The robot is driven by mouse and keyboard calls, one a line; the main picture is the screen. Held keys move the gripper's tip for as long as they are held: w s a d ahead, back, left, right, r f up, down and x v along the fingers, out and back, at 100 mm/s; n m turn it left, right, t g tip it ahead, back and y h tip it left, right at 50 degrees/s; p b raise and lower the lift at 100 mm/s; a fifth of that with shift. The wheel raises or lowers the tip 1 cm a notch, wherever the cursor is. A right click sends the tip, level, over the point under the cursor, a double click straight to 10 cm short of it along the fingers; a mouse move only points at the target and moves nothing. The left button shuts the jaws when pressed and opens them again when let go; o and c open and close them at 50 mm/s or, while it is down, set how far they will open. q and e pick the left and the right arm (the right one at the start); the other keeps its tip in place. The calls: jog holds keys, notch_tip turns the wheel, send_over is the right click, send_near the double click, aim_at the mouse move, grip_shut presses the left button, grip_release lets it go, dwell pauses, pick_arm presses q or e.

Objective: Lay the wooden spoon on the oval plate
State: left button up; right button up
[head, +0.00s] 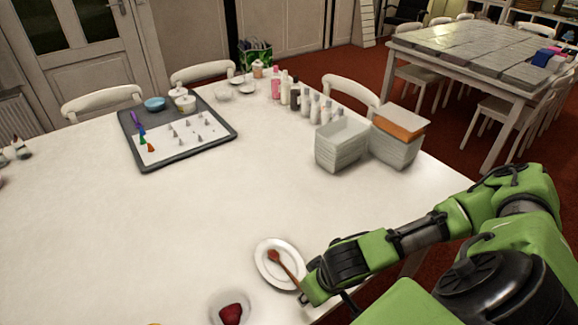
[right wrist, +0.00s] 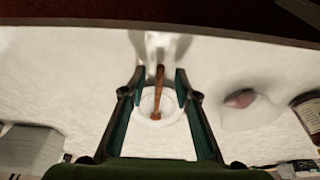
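The wooden spoon (head: 284,266) is reddish brown. Its bowl end is over the white oval plate (head: 264,276) near the table's front edge, and its handle extends past the rim toward my right gripper (head: 306,292). In the right wrist view the spoon (right wrist: 159,90) lies between the two fingers of my right gripper (right wrist: 160,74), with a gap on each side. The fingers are apart and hold nothing. The plate (right wrist: 173,112) also shows beyond them. Whether the handle touches the plate's rim is hard to tell. My left gripper is out of view.
A bowl with a red fruit (head: 231,313) stands left of the plate. White containers (head: 342,146) stand at the table's right side, with several bottles behind. A grey tray (head: 150,163) with small piping tips lies at the back left. The table's middle is clear.

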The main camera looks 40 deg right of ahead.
jog(key=shift+r, duration=0.3)
notch_tip(320, 180, up, 5)
jog(key=p, duration=0.6)
jog(key=shift+r, duration=0.2)
jog(key=w+a+r+g+b, duration=0.1)
jog(key=w+a+r+g, duration=0.1)
jog(key=a+r, duration=0.3)
jog(key=w+a+r+g+b, duration=0.1)
jog(key=a+r, duration=0.4)
jog(key=r, duration=0.8)
jog(key=shift+w+r+g, duration=0.2)
jog(key=shift+w+g, duration=0.55)
jog(key=shift+g, duration=0.05)
jog(key=shift+d+f, duration=0.1)
